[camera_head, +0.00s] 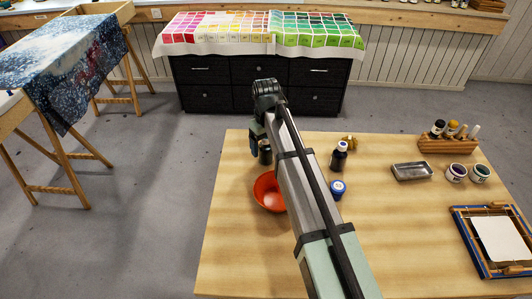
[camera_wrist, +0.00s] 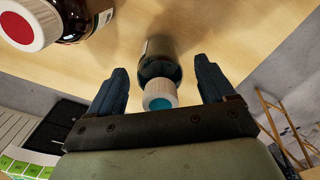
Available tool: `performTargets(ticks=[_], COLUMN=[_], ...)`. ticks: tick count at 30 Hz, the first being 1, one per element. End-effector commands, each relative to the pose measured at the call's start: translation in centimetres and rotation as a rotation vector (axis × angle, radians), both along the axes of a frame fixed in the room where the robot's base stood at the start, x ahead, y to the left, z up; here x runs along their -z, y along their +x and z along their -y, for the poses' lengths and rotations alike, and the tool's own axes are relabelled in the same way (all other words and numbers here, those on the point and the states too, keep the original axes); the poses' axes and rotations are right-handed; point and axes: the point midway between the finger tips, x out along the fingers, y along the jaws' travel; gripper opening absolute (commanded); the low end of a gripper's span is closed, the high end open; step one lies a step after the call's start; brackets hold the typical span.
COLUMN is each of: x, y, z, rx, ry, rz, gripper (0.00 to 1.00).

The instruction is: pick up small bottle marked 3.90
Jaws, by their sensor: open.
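A small dark bottle with a white cap and teal top (camera_wrist: 160,97) stands between my gripper's two fingers in the wrist view. My gripper (camera_wrist: 160,68) is open, with a gap on each side of the bottle. In the head view my gripper (camera_head: 256,142) points down at the far left part of the table, and a dark bottle (camera_head: 265,155) shows just below it, partly covered. No 3.90 marking is readable in either view.
A larger bottle with a red-topped white cap (camera_wrist: 28,22) is close by in the wrist view. On the table (camera_head: 235,240) are an orange bowl (camera_head: 268,192), a dark bottle (camera_head: 339,158), a blue-lidded jar (camera_head: 337,189) and a metal tray (camera_head: 411,171). The front left is clear.

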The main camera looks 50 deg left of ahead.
Motion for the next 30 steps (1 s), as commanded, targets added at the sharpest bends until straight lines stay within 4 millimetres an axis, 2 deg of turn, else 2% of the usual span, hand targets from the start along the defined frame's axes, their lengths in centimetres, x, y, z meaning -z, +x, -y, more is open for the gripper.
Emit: performTargets(ticks=[7, 27, 30], x=[0.15, 0.12, 0.1], y=[-0.01, -0.01, -0.01], z=[-0.02, -0.02, -0.02], rx=[0.0, 0.0, 0.0], ry=[0.0, 0.001, 0.001], rz=[0.0, 0.0, 0.0], gripper=[0.82, 0.18, 0.18])
